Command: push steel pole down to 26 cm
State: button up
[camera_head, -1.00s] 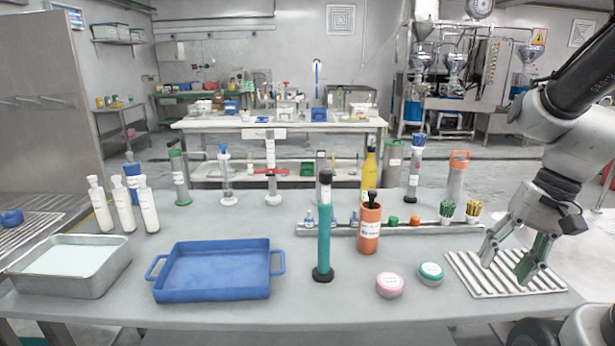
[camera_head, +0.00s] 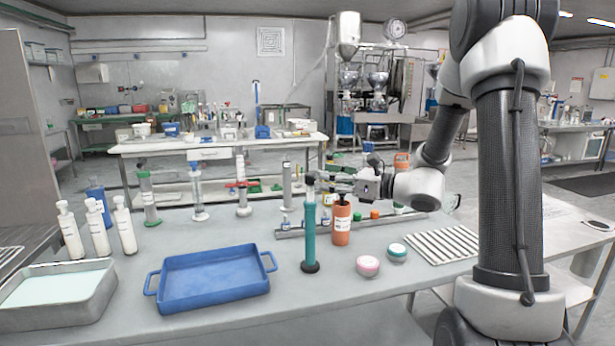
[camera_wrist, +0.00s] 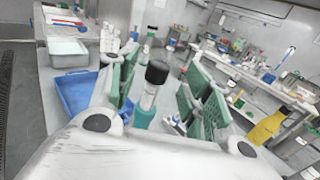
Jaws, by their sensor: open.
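The teal grinder tube (camera_head: 310,240) stands upright on a black base near the front middle of the table. Its steel pole (camera_wrist: 149,98) rises from the top of the tube and ends in a black knob (camera_wrist: 157,72). In the head view the knob is small and close to my fingers. My gripper (camera_head: 322,181) is level with the top of the pole, reaching in from the right. In the wrist view my gripper (camera_wrist: 160,78) is open, with green-padded fingers on either side of the knob and pole. I cannot tell whether either finger touches.
A blue tray (camera_head: 213,297) lies to the left. Pink-lidded (camera_head: 368,266) and teal-lidded (camera_head: 397,253) jars sit front right. A metal rack (camera_head: 290,234) runs behind.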

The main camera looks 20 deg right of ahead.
aim_at(310, 174)
jog(key=x, duration=0.5)
jog(key=shift+w+a, duration=0.15)
jog(key=shift+f, duration=0.1)
grip_shut()
